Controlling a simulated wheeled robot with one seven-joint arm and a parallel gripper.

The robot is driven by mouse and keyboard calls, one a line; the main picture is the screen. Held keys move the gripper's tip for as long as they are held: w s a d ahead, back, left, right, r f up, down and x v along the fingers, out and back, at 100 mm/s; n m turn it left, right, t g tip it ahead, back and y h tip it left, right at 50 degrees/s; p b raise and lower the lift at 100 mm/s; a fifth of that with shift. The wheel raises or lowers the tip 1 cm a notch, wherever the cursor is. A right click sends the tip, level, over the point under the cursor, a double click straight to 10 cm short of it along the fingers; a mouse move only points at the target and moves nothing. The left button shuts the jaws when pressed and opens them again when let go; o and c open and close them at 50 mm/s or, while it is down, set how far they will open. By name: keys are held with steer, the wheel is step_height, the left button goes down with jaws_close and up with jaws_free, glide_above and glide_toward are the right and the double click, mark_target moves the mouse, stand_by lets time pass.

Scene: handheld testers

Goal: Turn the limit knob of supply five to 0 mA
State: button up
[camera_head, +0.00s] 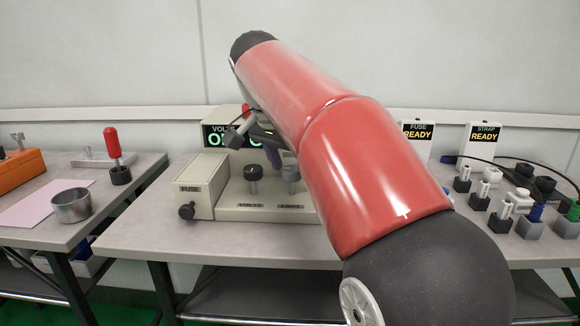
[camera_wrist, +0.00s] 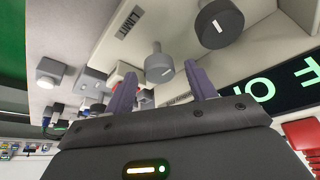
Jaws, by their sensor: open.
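The supply (camera_head: 232,204) is a cream unit on the middle bench, with a display (camera_head: 218,136) showing green text partly hidden by my arm. No supply number is readable. A dark knob (camera_head: 253,174) stands above the VOLTS label, and a grey limit knob (camera_head: 290,175) above the LIMIT label. In the wrist view the grey limit knob (camera_wrist: 158,66) shows its pale pointer mark, with the dark volts knob (camera_wrist: 219,23) beside it. My gripper (camera_wrist: 161,75) is open, its purple fingers pointing toward the limit knob, which appears between the fingertips; contact cannot be told.
A FUSE block (camera_head: 199,185) with a dark front knob adjoins the supply on the left. FUSE READY (camera_head: 417,136) and STRAP READY (camera_head: 481,138) signs, cables and several terminals stand at right. A metal cup (camera_head: 71,206) and red-handled tool (camera_head: 112,143) are on the left bench.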

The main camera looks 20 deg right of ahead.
steer(key=shift+c, duration=0.3)
steer(key=c, duration=0.9)
steer(key=shift+c, duration=0.2)
steer(key=shift+n, duration=0.3)
steer(key=n, duration=0.2)
steer(key=n+t+y+p, duration=0.1)
steer(key=n, duration=0.1)
steer(key=shift+s+d+y, duration=0.1)
steer(key=shift+d+y, duration=0.05)
steer(key=shift+y, duration=0.15)
steer(key=n+p, duration=0.1)
steer(key=n, duration=0.1)
steer(key=n+y+p, duration=0.1)
steer(key=n, duration=0.2)
steer(key=shift+d+t+y, duration=0.1)
steer(key=shift+t+y, duration=0.2)
steer(key=n+y+p, duration=0.1)
steer(key=n+p, duration=0.1)
steer(key=n, duration=0.2)
steer(key=shift+d+y, duration=0.1)
steer(key=shift+y, duration=0.3)
steer(key=shift+d+n+g+y+p, duration=0.1)
steer(key=shift+n+g+y+p, duration=0.25)
steer(key=shift+n, duration=0.75)
steer(key=shift+n+g+y+p, duration=0.15)
steer(key=shift+n+y+p, duration=0.3)
steer(key=shift+n, duration=0.65)
